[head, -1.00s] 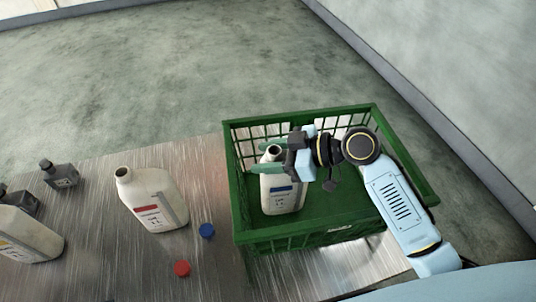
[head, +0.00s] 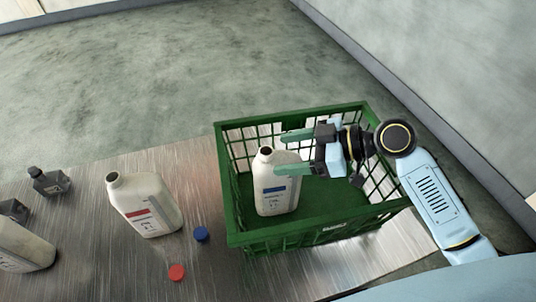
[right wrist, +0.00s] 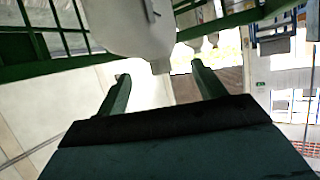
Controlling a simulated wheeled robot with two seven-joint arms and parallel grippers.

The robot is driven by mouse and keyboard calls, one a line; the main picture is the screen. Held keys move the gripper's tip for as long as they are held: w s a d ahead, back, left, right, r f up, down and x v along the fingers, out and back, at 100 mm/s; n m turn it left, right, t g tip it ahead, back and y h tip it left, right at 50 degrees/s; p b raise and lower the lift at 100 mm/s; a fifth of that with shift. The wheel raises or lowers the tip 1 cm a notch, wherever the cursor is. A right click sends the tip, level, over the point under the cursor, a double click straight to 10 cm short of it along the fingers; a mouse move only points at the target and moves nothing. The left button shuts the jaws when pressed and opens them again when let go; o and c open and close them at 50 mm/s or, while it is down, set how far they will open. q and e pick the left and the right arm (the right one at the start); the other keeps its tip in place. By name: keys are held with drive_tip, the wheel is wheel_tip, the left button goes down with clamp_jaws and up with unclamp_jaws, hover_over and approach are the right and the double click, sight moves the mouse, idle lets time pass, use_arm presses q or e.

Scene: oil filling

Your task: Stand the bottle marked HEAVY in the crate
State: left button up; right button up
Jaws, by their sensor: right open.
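A white bottle with a blue label (head: 275,194) stands upright on the floor of the green crate (head: 300,236), toward its left side. Its label print is too small to read, so I cannot tell whether it says HEAVY. My right gripper (head: 281,153) is open at the right of the bottle's neck, its green fingers pointing left. In the right wrist view the two fingers (right wrist: 160,85) are spread with nothing between them, and the white bottle (right wrist: 130,30) is beyond their tips. Another white bottle, with a red label (head: 147,207), stands on the table left of the crate. My left gripper is out of view.
A blue cap (head: 201,234) and a red cap (head: 177,272) lie on the metal table (head: 110,265). The crate's right part is free below my arm.

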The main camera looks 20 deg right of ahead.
drive_tip(key=shift+v, duration=2.55)
